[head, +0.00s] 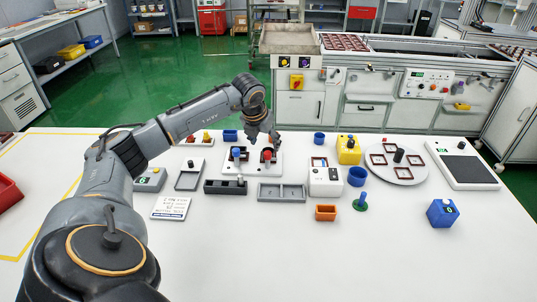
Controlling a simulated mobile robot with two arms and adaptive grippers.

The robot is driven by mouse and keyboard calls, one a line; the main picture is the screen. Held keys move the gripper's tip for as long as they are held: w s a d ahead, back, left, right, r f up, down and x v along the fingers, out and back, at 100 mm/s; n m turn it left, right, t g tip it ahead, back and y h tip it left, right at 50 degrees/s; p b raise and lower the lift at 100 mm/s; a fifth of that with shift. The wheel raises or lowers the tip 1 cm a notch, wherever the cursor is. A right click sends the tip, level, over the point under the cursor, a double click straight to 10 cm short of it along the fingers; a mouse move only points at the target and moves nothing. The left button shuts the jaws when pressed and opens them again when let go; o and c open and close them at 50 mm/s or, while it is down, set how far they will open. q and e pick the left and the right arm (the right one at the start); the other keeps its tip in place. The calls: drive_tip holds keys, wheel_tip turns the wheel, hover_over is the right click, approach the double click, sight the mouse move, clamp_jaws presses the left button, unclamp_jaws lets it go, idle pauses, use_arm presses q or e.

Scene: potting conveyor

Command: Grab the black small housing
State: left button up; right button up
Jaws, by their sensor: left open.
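A low black box-like part (222,187) with a small dark peg at its right end lies on the white table, left of centre. It looks like the black housing, though it is too small to be certain. My left gripper (263,138) is open and points down, farther back and to the right of that part. It is over a white fixture (270,170) holding a blue-topped and a red-topped piece. I cannot tell whether the fingers touch anything there. A small black upright piece (399,156) stands on the round plate at the right. My right gripper is not in view.
A grey two-compartment tray (282,193), white device (325,181), orange box (326,212) and blue cube (442,213) stand nearby. A round white plate (412,176) carries dark red frames. The front middle of the table (330,262) is clear.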

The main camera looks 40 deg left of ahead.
sight(267, 149)
use_arm(q)
drive_tip(key=p+x, duration=0.1)
drive_tip(key=x, duration=0.3)
drive_tip(key=shift+w+d+f, duration=0.1)
drive_tip(key=shift+f, duration=0.2)
drive_tip(key=shift+c, duration=0.4)
drive_tip(key=c, duration=0.8)
drive_tip(key=shift+c, duration=0.2)
